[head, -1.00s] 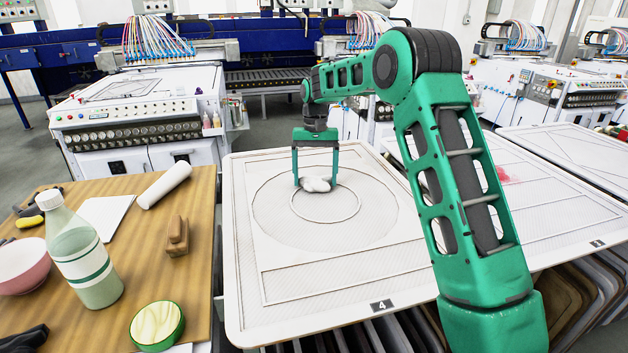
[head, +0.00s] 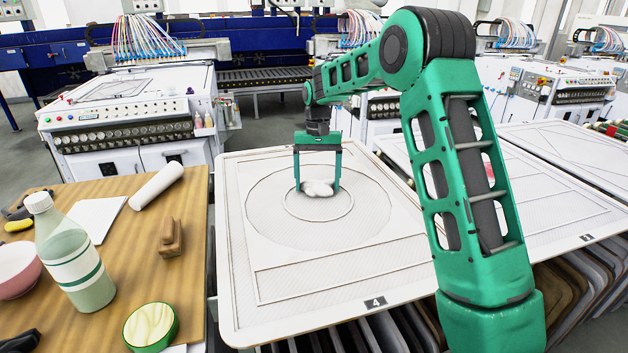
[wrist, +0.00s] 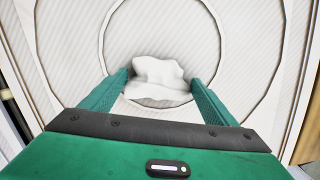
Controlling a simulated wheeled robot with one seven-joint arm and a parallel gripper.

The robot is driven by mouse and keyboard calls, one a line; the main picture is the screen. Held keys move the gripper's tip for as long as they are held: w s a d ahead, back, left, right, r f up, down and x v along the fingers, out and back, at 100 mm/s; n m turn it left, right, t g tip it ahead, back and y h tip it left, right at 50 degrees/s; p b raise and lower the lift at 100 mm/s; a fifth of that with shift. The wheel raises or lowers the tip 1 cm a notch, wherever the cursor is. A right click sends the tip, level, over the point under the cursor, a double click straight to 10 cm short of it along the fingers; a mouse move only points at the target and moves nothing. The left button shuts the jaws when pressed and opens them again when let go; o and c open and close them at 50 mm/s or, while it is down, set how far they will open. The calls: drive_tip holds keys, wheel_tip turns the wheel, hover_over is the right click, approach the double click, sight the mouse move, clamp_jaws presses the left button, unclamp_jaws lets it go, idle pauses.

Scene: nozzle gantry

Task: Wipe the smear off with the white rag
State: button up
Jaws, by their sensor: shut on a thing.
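The white rag (head: 318,189) is a crumpled bundle between the two green fingers of my gripper (head: 317,186). My gripper is shut on it. In the wrist view the rag (wrist: 158,75) shows between and beyond the fingertips (wrist: 160,88). It is over the inner circle of the white panel marked 4 (head: 300,279); I cannot tell whether it touches the surface. A reddish smear (head: 490,173) shows on the neighbouring white panel (head: 545,190) to the right, partly hidden behind my arm. I see no red mark on panel 4.
A wooden table (head: 185,225) at left holds a bottle (head: 75,258), a pink bowl (head: 14,270), a white roll (head: 156,186), a brown block (head: 171,237) and a green-rimmed round tin (head: 150,327). Printing machines (head: 130,130) stand behind. Stacked frames (head: 560,275) sit under the right panel.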

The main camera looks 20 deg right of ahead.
sight(321, 188)
drive_tip(key=shift+s+a, duration=0.1)
drive_tip(key=shift+s, duration=5.55)
drive_tip(key=shift+w, duration=2)
drive_tip(key=shift+w+f, duration=0.15)
drive_tip(key=shift+w, duration=1.95)
drive_tip(key=shift+w+r, duration=0.2)
drive_tip(key=shift+w, duration=3.1)
drive_tip(key=shift+r, duration=3.05)
drive_tip(key=shift+r, duration=0.15)
